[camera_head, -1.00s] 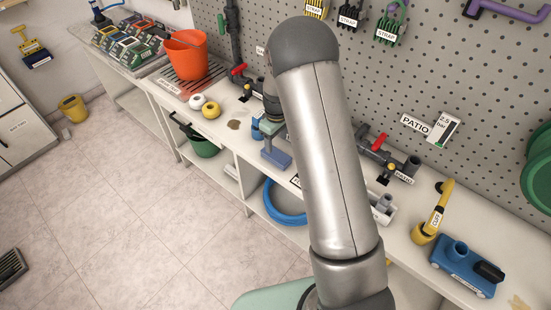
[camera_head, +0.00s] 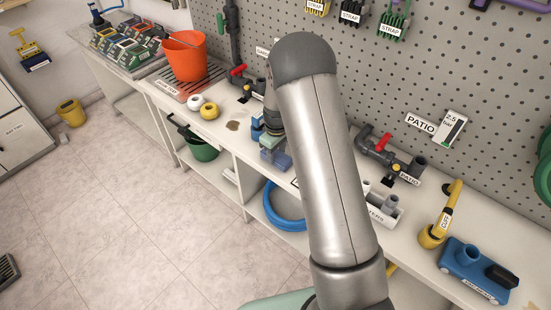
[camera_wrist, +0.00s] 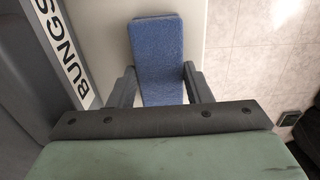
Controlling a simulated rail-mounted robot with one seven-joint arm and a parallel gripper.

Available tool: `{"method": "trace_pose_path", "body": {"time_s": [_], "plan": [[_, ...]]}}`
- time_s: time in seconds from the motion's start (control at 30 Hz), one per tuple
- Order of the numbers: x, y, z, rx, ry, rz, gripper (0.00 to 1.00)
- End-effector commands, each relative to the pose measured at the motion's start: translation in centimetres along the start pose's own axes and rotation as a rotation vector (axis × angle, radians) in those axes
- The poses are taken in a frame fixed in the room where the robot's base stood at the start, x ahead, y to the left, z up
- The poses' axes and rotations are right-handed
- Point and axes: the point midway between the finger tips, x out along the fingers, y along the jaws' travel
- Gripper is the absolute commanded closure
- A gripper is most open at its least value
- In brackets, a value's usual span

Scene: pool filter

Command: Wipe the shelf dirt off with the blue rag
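The blue rag (camera_head: 276,160) lies near the front edge of the shelf; it is also in the wrist view (camera_wrist: 160,50) as a flat, oblong block. My gripper (camera_wrist: 160,80) is over the rag, with one dark finger along each long side. In the head view my gripper (camera_head: 270,141) shows only in part behind my arm. The fingers stand apart by about the rag's width; I cannot tell whether they press on it. A brown dirt patch (camera_head: 233,126) lies on the shelf to the left of the rag, apart from it.
White and yellow rolls (camera_head: 209,112) and an orange bucket (camera_head: 184,56) stand left of the dirt. Grey pipework with a red handle (camera_head: 240,72) stands behind. A tray labelled BUNGS (camera_wrist: 86,75) is beside the rag. Tiled floor (camera_head: 130,220) lies in front.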

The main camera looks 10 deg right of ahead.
Motion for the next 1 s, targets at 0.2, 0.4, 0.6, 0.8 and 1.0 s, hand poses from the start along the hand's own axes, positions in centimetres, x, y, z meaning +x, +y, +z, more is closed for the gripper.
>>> {"method": "trace_pose_path", "body": {"time_s": [0.2,0.4,0.6,0.8,1.0], "plan": [[-0.1,0.0,0.0,0.0,0.0,0.001,0.83],[-1.2,0.0,0.0,0.0,0.001,0.001,0.83],[-2.8,0.0,0.0,0.0,0.0,0.001,0.83],[-4.4,0.0,0.0,0.0,0.002,0.001,0.83],[-6.0,0.0,0.0,-0.001,0.0,0.0,0.83]]}}
